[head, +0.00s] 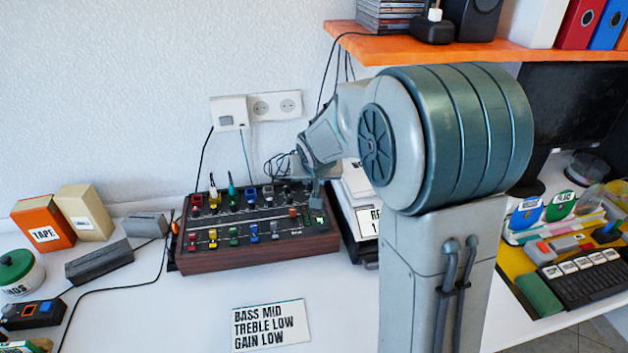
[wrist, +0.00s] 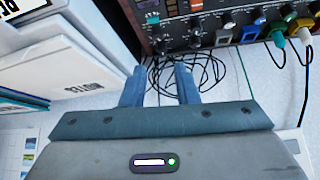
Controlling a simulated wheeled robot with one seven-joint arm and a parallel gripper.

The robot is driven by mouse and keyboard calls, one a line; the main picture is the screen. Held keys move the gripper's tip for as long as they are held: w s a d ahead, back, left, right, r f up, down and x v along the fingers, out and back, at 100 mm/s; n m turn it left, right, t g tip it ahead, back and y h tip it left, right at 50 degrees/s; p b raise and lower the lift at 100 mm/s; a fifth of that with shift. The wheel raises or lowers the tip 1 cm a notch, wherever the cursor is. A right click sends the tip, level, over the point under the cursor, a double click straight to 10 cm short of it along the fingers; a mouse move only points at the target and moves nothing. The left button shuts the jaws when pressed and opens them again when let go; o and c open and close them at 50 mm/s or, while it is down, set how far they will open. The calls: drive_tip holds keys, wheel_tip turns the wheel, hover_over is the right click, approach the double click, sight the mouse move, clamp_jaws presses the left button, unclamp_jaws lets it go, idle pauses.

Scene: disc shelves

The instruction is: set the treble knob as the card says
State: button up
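The card (head: 270,325) lies on the table in front of the mixer and reads BASS MID, TREBLE LOW, GAIN LOW. The dark mixer (head: 255,257) with a wooden front has a back row of knobs and plugs and a front row of coloured sliders. Its panel also shows upside down at the top of the wrist view (wrist: 180,33). I cannot tell which knob is treble; the labels are too small. My gripper (wrist: 160,76) is open and empty, its fingers apart, with loose black cable visible beyond them. In the head view my gripper (head: 314,188) is at the mixer's back right corner.
Black and coloured cables (wrist: 215,75) run behind the mixer. White boxes or binders (wrist: 60,65) stand close beside my gripper. An orange shelf (head: 430,48) hangs above. The table in front of the mixer is mostly clear around the card.

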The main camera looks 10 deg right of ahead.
drive_tip(key=w+f+g+p, duration=0.1)
drive_tip(key=w+f+p, duration=0.1)
drive_tip(key=f, duration=0.1)
drive_tip(key=w+f+m+g+p, duration=0.1)
drive_tip(key=w+f+p, duration=0.1)
drive_tip(key=w+f, duration=0.1)
drive_tip(key=w+d+f+m+p, duration=0.1)
drive_tip(key=w+f+p, duration=0.1)
drive_tip(key=f, duration=0.2)
drive_tip(key=shift+w+d+f+g+h, duration=0.1)
drive_tip(key=shift+w+f+g+h, duration=0.2)
drive_tip(key=shift+f+g, duration=0.1)
idle(0.4)
clamp_jaws()
